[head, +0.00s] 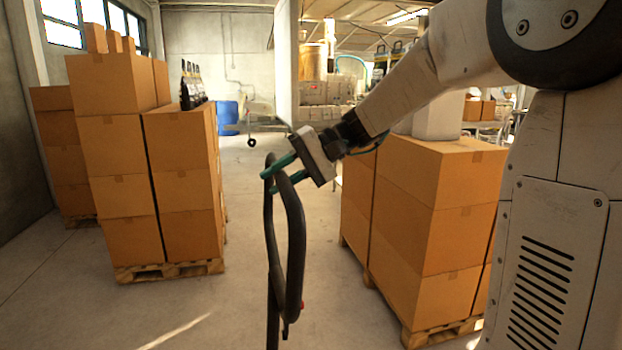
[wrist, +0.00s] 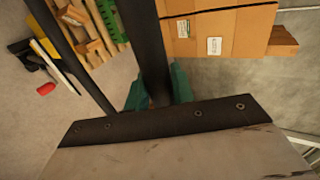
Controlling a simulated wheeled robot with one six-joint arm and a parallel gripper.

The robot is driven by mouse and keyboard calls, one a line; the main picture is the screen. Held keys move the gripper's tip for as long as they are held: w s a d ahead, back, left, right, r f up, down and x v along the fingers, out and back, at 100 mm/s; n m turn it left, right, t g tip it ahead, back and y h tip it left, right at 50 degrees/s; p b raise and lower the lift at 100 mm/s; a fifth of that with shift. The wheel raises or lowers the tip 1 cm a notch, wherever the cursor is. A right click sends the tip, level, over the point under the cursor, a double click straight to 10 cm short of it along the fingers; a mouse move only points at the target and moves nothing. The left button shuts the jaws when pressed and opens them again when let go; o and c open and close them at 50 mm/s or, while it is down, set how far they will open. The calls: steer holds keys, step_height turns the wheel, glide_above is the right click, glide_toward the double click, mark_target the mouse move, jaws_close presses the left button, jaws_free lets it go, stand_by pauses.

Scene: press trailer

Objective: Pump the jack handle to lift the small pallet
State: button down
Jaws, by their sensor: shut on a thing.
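The black looped jack handle (head: 294,245) stands upright in the middle of the head view, its lower part running out of the bottom edge. My gripper (head: 278,172), with teal fingers, is shut on the top of the handle loop. In the wrist view the dark handle bar (wrist: 147,50) runs down between the teal fingers (wrist: 158,88). A small red part (head: 300,304) shows low on the handle.
Stacked cartons on a pallet (head: 168,272) stand at left, and more cartons on a pallet (head: 440,334) stand close at right. Bare concrete floor lies between them. A blue drum (head: 228,116) stands at the back.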

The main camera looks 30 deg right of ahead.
steer(key=s+d+f, duration=0.2)
steer(key=d+f, duration=0.1)
steer(key=d, duration=0.7)
steer(key=s+d+f, duration=0.2)
steer(key=s+d, duration=0.1)
steer(key=d, duration=0.6)
steer(key=s+d+f, duration=0.2)
steer(key=d+f, duration=0.1)
steer(key=d, duration=0.7)
steer(key=w+a+r, duration=0.2)
steer(key=a+r, duration=0.1)
steer(key=a, duration=0.6)
steer(key=w+a+r, duration=0.2)
steer(key=a+r, duration=0.1)
steer(key=a, duration=0.6)
steer(key=shift+w+r, duration=0.25)
steer(key=shift+r, duration=0.05)
steer(key=w+a+r, duration=0.1)
steer(key=w+a, duration=0.1)
steer(key=a, duration=0.7)
steer(key=w+a+r, duration=0.1)
steer(key=w+a, duration=0.1)
steer(key=a, duration=0.7)
steer(key=shift+w+a, duration=0.25)
steer(key=shift+a, duration=0.1)
steer(key=c, duration=0.9)
jaws_free()
steer(key=shift+d, duration=0.1)
steer(key=v, duration=0.9)
